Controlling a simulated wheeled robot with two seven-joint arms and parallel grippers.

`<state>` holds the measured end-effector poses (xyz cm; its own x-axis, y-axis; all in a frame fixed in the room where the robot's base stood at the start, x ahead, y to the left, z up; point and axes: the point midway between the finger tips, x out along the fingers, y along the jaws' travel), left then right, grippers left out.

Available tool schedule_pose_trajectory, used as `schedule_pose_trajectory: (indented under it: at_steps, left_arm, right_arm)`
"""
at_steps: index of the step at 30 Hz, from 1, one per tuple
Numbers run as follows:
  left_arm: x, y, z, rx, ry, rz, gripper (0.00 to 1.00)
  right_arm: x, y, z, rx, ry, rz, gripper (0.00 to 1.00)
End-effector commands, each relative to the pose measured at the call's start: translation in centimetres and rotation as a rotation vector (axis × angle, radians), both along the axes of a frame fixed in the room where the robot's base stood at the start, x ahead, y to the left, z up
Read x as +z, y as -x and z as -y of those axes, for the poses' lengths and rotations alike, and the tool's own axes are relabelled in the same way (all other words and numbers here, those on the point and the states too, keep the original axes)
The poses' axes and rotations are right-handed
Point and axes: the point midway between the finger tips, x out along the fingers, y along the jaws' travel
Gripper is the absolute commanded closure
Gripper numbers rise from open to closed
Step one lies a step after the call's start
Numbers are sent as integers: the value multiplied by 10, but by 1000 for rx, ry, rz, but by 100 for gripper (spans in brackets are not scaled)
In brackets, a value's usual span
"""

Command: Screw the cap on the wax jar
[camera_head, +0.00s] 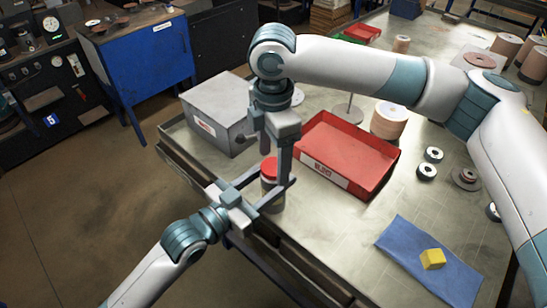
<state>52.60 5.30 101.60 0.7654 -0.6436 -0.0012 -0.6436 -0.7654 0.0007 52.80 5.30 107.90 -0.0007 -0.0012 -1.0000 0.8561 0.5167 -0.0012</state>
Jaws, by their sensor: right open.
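The wax jar (272,202) stands upright near the left edge of the metal table. A red cap (269,168) sits on its top; I cannot tell whether it is fully seated. My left gripper (269,186) comes in from the lower left, with its fingers on either side of the jar body and seemingly closed on it. One finger hides part of the jar. My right gripper (275,155) points down from above, open, with a finger beside the cap on the right. Whether it touches the cap is unclear.
A red tray (345,150) lies right of the jar, and a grey box (215,110) stands behind it. Black rings (427,171) and a tan cylinder (388,121) stand farther right.

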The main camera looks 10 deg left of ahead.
Motion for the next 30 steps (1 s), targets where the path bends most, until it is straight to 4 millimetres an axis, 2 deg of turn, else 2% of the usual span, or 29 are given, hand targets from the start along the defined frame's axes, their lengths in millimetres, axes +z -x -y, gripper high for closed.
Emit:
schedule_pose_trajectory:
  at_steps: [5,18,24,30]
  left_arm:
    - [1,0,0,0,1,3,100]
    - [1,0,0,0,1,3,100]
    - [1,0,0,0,1,3,100]
    - [1,0,0,0,1,3,100]
  right_arm:
    - [20,0,-1,0,-2,1,36]
    - [93,-1,-1,0,-2,1,36]
    - [111,-1,0,0,0,0,36]
    - [115,-1,0,0,-1,-1,36]
